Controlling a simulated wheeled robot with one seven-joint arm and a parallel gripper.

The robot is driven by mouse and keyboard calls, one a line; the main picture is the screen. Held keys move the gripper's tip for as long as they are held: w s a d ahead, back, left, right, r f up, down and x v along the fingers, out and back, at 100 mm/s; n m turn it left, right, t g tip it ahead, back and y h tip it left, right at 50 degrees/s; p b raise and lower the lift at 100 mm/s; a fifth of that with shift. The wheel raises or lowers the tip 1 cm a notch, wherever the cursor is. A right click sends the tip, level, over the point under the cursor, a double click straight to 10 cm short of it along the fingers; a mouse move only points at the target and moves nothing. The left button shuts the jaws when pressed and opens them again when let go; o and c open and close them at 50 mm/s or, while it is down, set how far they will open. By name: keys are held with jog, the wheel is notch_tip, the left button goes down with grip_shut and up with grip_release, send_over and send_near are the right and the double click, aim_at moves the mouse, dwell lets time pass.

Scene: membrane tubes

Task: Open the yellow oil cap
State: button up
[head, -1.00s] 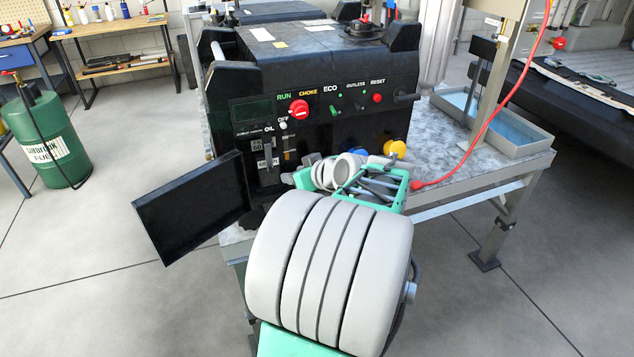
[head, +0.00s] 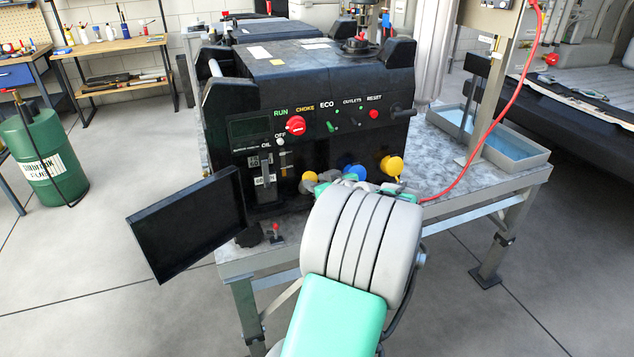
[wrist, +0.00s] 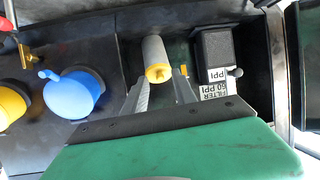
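The yellow oil cap (wrist: 158,73) tops a pale grey cylinder in the open panel recess. It also shows in the head view (head: 309,176) low on the black machine, partly hidden by my arm. In the wrist view my gripper (wrist: 160,80) is open, with one grey finger on each side of the cap. The fingers look apart from it; their exact depth is hard to tell. In the head view the fingers are mostly hidden behind my wrist.
A blue cap (wrist: 75,92) and a larger yellow cap (head: 392,167) sit to the oil cap's right in the head view. A black filter box (wrist: 214,50) is close on its other side. An open black door (head: 188,222) hangs at left. A red hose (head: 495,120) runs at right.

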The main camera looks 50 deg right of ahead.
aim_at(309, 177)
grip_shut()
jog(key=shift+r, duration=0.1)
dwell(0.4)
jog(key=r+g+y+p, duration=0.1)
jog(key=r+g+p, duration=0.1)
jog(key=p, duration=0.2)
jog(key=shift+w, duration=0.15)
jog(key=g+p, duration=0.1)
jog(key=r+p, duration=0.1)
jog(key=p, duration=0.1)
jog(key=shift+w+d+g+y, duration=0.1)
jog(key=shift+w+g+y, duration=0.05)
jog(key=shift+g+y, duration=0.25)
jog(key=shift+w+d+r+g+y+p, duration=0.2)
jog(key=shift+g+y+p, duration=0.2)
jog(key=shift+g+p, duration=0.6)
jog(key=shift+f+p, duration=0.1)
jog(key=shift+p, duration=0.2)
grip_release()
